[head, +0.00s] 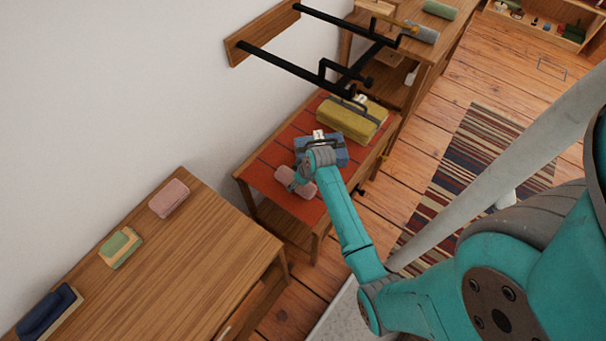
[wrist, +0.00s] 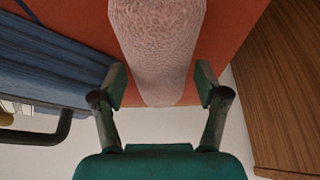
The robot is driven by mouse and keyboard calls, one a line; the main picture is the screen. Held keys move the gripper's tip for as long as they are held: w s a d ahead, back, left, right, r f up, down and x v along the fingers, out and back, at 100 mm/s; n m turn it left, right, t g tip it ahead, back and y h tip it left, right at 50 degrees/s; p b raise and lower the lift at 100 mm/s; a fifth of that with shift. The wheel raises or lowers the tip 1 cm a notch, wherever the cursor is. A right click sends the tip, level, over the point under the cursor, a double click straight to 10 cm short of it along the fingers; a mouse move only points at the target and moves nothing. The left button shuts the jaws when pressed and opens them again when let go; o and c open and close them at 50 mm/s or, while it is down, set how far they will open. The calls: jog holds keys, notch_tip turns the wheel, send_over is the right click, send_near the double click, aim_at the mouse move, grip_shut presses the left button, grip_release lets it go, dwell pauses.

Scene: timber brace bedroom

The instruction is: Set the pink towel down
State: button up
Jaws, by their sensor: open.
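The pink towel (head: 297,184) is a rolled bundle lying on the red-orange striped cover (head: 262,179) of a low wooden table. In the wrist view the towel (wrist: 157,45) runs up the picture between the two fingers. My gripper (wrist: 162,85) is open, one finger on each side of the towel's near end. Small gaps seem to show beside it, but I cannot tell whether either finger touches. In the head view my gripper (head: 294,180) is at the towel and partly covers it.
A blue bundle with a dark handle (head: 336,152) lies close beside the towel, and a yellow one (head: 352,119) is farther back. A black rail rack (head: 320,62) juts from the wall above. A wooden dresser (head: 190,270) at left holds another pink item (head: 169,198).

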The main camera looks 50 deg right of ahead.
jog(key=v, duration=1)
jog(key=shift+r, duration=0.1)
jog(key=s+a+m+t+h, duration=0.15)
jog(key=s+a+t, duration=0.25)
jog(key=s+a, duration=1.05)
jog(key=s+a+r+t, duration=0.2)
jog(key=s+a+r, duration=0.1)
jog(key=r, duration=0.3)
jog(key=s+a+r+t+y, duration=0.1)
jog(key=s+a+r+t, duration=0.1)
jog(key=s+r, duration=0.4)
jog(key=s+a+r+n+t, duration=0.1)
jog(key=s+a+r+t, duration=0.1)
jog(key=r, duration=0.6)
jog(key=shift+s+a, duration=0.85)
jog(key=shift+s, duration=0.3)
jog(key=shift+d, duration=0.1)
